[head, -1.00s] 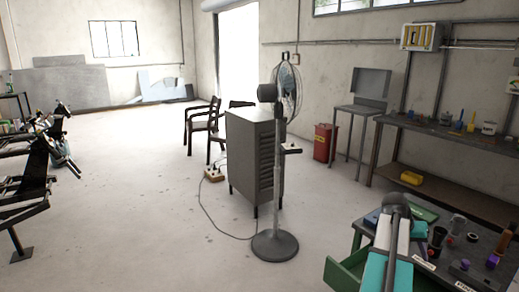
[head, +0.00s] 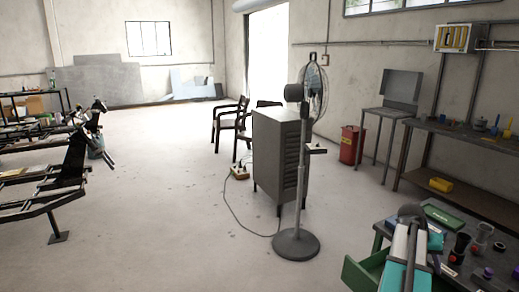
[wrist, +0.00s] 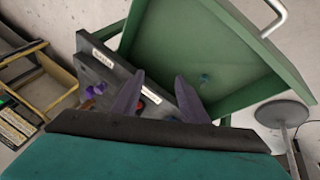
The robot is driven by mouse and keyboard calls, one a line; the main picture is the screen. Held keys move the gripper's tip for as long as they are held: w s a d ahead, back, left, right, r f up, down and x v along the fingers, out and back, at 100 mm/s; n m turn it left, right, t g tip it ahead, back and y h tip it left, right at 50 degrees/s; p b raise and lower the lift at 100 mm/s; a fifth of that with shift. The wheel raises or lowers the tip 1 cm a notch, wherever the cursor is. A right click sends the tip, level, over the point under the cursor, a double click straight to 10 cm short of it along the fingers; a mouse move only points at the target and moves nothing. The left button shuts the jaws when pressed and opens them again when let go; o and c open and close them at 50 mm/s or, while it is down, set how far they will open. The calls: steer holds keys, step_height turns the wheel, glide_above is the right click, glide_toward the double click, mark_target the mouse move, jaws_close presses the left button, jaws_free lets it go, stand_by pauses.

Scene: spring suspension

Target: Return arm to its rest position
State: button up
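My arm (head: 402,258), white and teal with a grey rounded joint, shows at the lower right of the head view, in front of the workbench (head: 457,280). In the wrist view my gripper (wrist: 158,98) has its two dark fingers spread apart, with nothing held between them. The fingers are hidden in the head view.
The green drawer (head: 362,273) juts out left of the bench. A standing fan (head: 296,243) and grey cabinet (head: 275,165) stand mid-floor, a cable beside them. Black metal frames (head: 62,180) are at the left. Floor between frames and cabinet is clear.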

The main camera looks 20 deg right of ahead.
steer(key=w+a+f+n+t+y, duration=0.1)
steer(key=w+a+f+n, duration=0.1)
steer(key=w+a+f, duration=0.6)
steer(key=w+a+f+n+y, duration=0.15)
steer(key=w+a, duration=0.35)
steer(key=a, duration=0.7)
steer(key=w+a+f+n+t, duration=0.1)
steer(key=w+a+f+n, duration=0.2)
steer(key=w+a+f, duration=0.35)
steer(key=s+a+f+n+y, duration=0.1)
steer(key=a+f+n, duration=0.3)
steer(key=a, duration=1.4)
steer(key=a+f+n+y, duration=0.2)
steer(key=a+f, duration=0.4)
steer(key=a, duration=1.1)
steer(key=s+f+g+b, duration=0.5)
steer(key=s+f+b, duration=0.2)
steer(key=s+f, duration=1.8)
steer(key=shift+s+a+f+g, duration=0.15)
steer(key=shift+s+a+g, duration=0.15)
steer(key=shift+s+a, duration=0.1)
steer(key=shift+c, duration=0.2)
